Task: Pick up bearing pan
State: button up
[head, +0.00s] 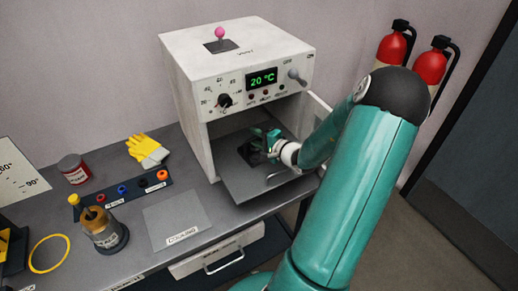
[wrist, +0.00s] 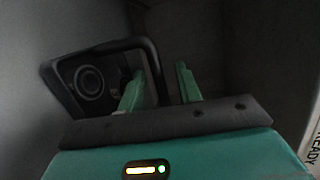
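The bearing pan (head: 250,156) is a small dark pan inside the open heater, partly hidden behind my gripper (head: 267,142). In the wrist view the pan (wrist: 60,92) lies to the left, with a dark bearing ring (wrist: 89,82) in it. My gripper's two green fingers (wrist: 160,86) are apart. The pan's right edge or handle shows between them, with a gap to the right finger. I cannot tell whether the left finger touches the pan.
The heater (head: 240,65) reads 20 °C, and its walls stand close around my gripper. A flat grey cooling plate (head: 177,218) on the bench is bare. Colored rings, yellow gloves (head: 147,150) and a can (head: 73,169) stand left.

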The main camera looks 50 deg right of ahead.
grip_shut()
